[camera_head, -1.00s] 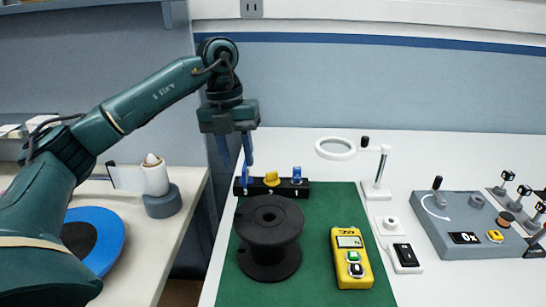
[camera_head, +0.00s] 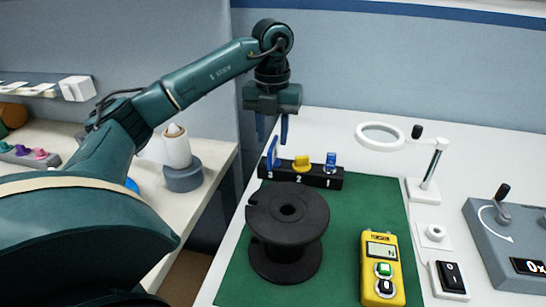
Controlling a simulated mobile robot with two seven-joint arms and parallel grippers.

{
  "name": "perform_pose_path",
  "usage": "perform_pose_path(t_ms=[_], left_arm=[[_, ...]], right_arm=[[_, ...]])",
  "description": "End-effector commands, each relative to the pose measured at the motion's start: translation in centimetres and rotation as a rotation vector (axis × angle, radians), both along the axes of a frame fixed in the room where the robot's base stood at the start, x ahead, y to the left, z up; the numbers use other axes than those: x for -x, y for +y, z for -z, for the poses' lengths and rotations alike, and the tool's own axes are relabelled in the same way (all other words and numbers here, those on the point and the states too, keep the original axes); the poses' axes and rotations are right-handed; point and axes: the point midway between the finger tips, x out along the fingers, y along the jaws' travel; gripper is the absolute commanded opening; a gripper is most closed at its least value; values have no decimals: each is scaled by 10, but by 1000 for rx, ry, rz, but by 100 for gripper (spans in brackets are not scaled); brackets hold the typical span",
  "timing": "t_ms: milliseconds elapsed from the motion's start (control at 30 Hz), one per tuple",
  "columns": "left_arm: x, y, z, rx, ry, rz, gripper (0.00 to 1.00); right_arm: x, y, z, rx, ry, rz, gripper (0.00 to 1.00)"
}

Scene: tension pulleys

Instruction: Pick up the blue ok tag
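A black rack (camera_head: 312,180) marked 3, 2, 1 stands at the back left of the green mat. A flat upright blue tag (camera_head: 271,153) is at its slot 3, and a yellow tag (camera_head: 302,163) is at slot 2. A second blue piece (camera_head: 331,162) is at slot 1. Any "ok" lettering is too small to read. My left gripper (camera_head: 272,132) points down above slot 3, its two blue fingers apart. My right gripper is not in view.
A black spool (camera_head: 287,235) stands in front of the rack on the green mat (camera_head: 345,215). A yellow meter (camera_head: 381,268) lies to its right. A ring magnifier on a stand (camera_head: 422,185) is to the rack's right. A gap separates the left bench.

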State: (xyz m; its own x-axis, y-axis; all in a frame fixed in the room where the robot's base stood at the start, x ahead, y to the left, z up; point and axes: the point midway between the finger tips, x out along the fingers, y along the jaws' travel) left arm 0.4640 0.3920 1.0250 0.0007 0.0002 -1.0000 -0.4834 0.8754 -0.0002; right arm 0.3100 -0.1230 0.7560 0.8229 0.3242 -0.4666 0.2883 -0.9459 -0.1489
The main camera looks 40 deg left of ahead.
Motion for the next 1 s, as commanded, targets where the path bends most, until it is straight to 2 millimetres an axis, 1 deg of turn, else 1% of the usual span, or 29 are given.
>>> perform_pose_path(t_ms=[200,300,400,600,667,1000], left_arm=[[-2,2,33,-1,4,1,35],[-2,2,44,-1,3,1,35],[-2,2,49,0,1,1,35],[-2,2,49,0,0,1,35],[-2,2,49,0,0,1,30],[-2,2,49,0,0,1,3]], right_arm=[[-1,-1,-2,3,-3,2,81],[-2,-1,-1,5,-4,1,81],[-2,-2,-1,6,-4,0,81],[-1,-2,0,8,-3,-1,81],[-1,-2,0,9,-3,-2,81],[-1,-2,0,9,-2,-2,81]])
